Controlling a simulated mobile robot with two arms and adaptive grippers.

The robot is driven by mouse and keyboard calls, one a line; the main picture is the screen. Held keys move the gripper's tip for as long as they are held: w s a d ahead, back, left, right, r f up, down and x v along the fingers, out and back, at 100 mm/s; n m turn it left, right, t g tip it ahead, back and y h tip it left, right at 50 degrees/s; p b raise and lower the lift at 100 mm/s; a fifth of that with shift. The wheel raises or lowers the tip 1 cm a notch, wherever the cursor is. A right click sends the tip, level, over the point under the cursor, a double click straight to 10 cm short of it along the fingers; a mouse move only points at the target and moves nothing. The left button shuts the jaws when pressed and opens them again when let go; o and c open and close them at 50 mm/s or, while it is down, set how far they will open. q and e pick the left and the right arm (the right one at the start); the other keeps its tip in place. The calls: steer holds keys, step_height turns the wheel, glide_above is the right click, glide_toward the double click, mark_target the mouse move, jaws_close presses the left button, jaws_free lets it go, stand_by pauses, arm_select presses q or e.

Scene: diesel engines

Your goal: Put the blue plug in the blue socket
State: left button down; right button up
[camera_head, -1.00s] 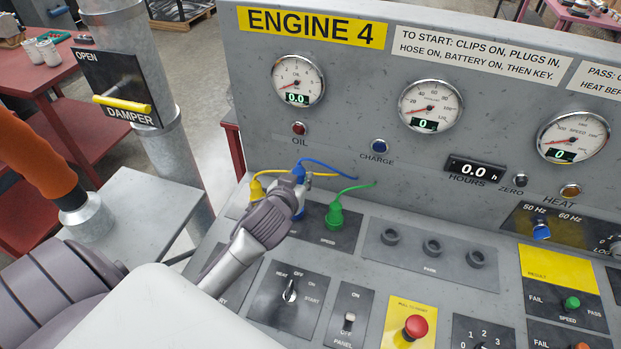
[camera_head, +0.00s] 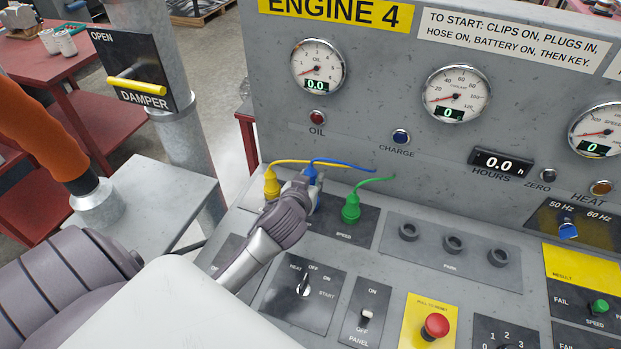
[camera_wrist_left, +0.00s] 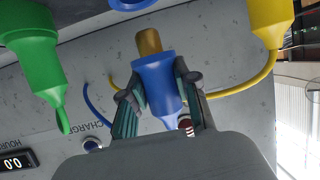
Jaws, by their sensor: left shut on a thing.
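My left gripper (camera_head: 309,194) is shut on the blue plug (camera_head: 313,174), between the yellow plug (camera_head: 271,184) and the green plug (camera_head: 350,209). In the left wrist view the two fingers (camera_wrist_left: 160,95) pinch the blue plug's body (camera_wrist_left: 160,82). Its brass tip (camera_wrist_left: 149,41) is bare and points to the top of the picture. A blue ring, seemingly the blue socket (camera_wrist_left: 130,4), shows there at the edge, apart from the tip. My right gripper is not in view.
The green plug (camera_wrist_left: 35,62) and yellow plug (camera_wrist_left: 270,20) stand close on either side of the held plug. Three grey park sockets (camera_head: 453,243) are to the right. A key switch (camera_head: 304,284) and red button (camera_head: 436,326) are nearer. The upright gauge panel rises behind.

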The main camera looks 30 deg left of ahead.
arm_select(q)
step_height(320, 180, down, 2)
steer(key=shift+a+f+b, duration=0.1)
steer(key=shift+f+b, duration=0.05)
steer(key=shift+b, duration=0.7)
steer(key=shift+f+b, duration=0.4)
steer(key=shift+f, duration=0.8)
steer(key=c, duration=0.8)
jaws_free()
steer(key=shift+o, duration=0.2)
steer(key=shift+s, duration=0.25)
steer(key=v, duration=1.1)
steer(key=shift+s+r, duration=0.2)
steer(key=shift+s, duration=0.05)
